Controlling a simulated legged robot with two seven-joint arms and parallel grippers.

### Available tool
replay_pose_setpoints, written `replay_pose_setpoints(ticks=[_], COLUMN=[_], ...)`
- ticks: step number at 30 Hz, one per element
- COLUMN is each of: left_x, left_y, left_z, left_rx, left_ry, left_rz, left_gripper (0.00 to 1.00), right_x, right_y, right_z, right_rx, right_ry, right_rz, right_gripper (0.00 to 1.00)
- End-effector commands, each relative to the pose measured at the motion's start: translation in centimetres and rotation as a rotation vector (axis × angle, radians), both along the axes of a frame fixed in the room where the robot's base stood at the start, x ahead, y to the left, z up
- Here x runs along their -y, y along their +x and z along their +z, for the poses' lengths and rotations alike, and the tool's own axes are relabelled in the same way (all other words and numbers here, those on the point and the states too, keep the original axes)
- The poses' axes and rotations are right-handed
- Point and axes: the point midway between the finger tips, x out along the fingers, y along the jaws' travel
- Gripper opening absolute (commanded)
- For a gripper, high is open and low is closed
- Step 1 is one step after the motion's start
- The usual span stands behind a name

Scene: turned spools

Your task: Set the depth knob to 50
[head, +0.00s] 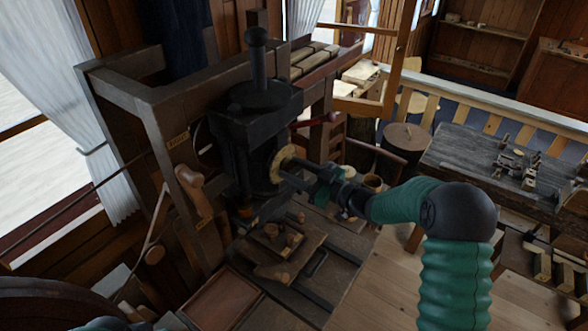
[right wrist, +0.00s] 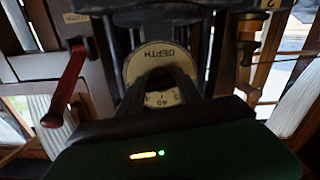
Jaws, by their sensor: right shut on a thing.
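The depth knob's pale round dial (head: 281,163) is on the front of a dark machine. In the right wrist view the dial (right wrist: 146,66) shows the word DEPTH upside down and a few figures, one looking like 40. I cannot tell which value it is set to. My right gripper (head: 291,174) reaches the dial from the right and is shut on the knob; its dark fingers (right wrist: 163,82) cover the dial's middle, so the knob's grip is mostly hidden. My left gripper is out of view; only a bit of green arm shows at the bottom left.
A red lever (right wrist: 67,88) sits left of the dial in the right wrist view. A wooden handle (head: 192,184) is on the frame left of the machine. Wooden blocks (head: 276,237) lie on the machine's bed below. A workbench (head: 470,165) stands at the right, with open floor before it.

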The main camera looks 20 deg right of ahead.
Motion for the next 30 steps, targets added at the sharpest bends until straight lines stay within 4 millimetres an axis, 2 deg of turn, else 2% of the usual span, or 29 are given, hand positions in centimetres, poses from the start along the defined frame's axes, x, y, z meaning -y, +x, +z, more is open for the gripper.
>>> replay_pose_setpoints(ticks=[1,10,11,15,25,30], left_x=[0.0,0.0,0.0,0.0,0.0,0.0], left_y=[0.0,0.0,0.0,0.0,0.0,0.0], left_z=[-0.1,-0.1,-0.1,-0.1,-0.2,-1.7], left_rx=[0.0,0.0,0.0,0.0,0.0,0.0], left_ry=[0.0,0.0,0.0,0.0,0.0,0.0], left_rz=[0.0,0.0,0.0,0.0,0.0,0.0], left_gripper=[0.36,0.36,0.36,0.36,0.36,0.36], right_x=[0.0,0.0,0.0,0.0,0.2,1.9], right_y=[-0.2,-0.2,-0.2,-0.1,-0.2,-2.3], right_z=[-0.8,-0.8,-0.8,-0.5,-0.2,-0.6], right_rx=[-0.016,-0.016,-0.016,-0.01,-0.003,-0.003], right_ry=[-0.002,-0.003,-0.003,-0.002,-0.001,-0.002], right_rz=[0.0,0.001,0.001,0.0,-0.001,-0.004], right_gripper=[0.01,0.01,0.46,0.64,0.64,0.64])
